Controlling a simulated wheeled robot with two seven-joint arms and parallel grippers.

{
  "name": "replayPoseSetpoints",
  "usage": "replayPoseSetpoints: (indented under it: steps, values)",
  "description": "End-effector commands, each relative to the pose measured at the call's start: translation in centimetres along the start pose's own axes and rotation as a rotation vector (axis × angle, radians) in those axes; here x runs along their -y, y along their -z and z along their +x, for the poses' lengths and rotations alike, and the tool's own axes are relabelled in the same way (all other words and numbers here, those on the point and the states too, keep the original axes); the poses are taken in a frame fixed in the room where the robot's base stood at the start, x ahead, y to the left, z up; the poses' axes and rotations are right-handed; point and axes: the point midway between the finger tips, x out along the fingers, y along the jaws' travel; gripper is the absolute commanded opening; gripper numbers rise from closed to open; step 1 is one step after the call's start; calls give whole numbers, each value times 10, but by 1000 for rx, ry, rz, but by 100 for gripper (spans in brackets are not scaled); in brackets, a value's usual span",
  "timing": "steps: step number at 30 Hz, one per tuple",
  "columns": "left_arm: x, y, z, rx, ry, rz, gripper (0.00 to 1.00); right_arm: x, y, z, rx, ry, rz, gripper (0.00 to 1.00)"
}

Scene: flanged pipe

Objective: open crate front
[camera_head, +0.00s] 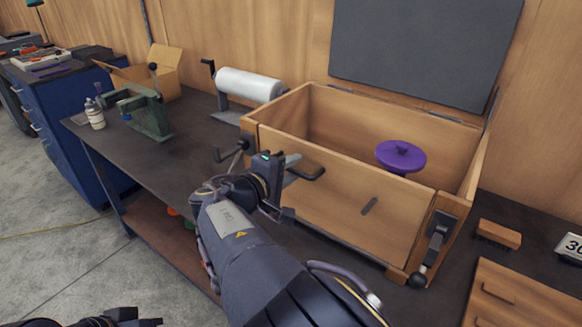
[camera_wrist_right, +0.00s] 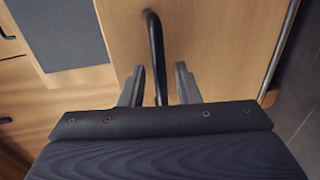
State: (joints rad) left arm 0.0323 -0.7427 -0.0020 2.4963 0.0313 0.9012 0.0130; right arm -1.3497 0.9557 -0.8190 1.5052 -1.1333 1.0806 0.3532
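The wooden crate (camera_head: 335,196) stands on the dark workbench, its top open and its front panel upright. A latch (camera_head: 438,232) at the right front corner has its knobbed lever hanging down. The left corner latch (camera_head: 246,148) has a lever sticking outward. My right gripper (camera_head: 288,184) is at the left half of the front, by a black bar handle (camera_head: 308,174). In the right wrist view, its fingers (camera_wrist_right: 159,87) are apart, with the black bar (camera_wrist_right: 156,45) between them and gaps on both sides. My left gripper (camera_head: 125,318) is only partly visible at the bottom edge.
A dark grey panel (camera_head: 425,45) stands upright behind. A brush (camera_head: 498,234) and a wooden drawer box (camera_head: 520,300) are to the right. A roll (camera_head: 250,84) and a green vise-like tool (camera_head: 146,112) are to the left.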

Motion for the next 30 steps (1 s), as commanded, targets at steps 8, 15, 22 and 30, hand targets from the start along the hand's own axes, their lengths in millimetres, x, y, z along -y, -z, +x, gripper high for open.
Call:
replayPoseSetpoints:
  steps: [8,15,22,30]
  values:
    - [0,0,0,0,0,0,0,0,0,4,0,1,0,29]
    - [0,0,0,0,0,0,0,0,0,3,0,1,0,2]
    - [0,0,0,0,0,0,0,0,0,3,0,1,0,0]
    - [4,-4,8,0,0,0,0,6,0,-1,-1,-24,-1,0]
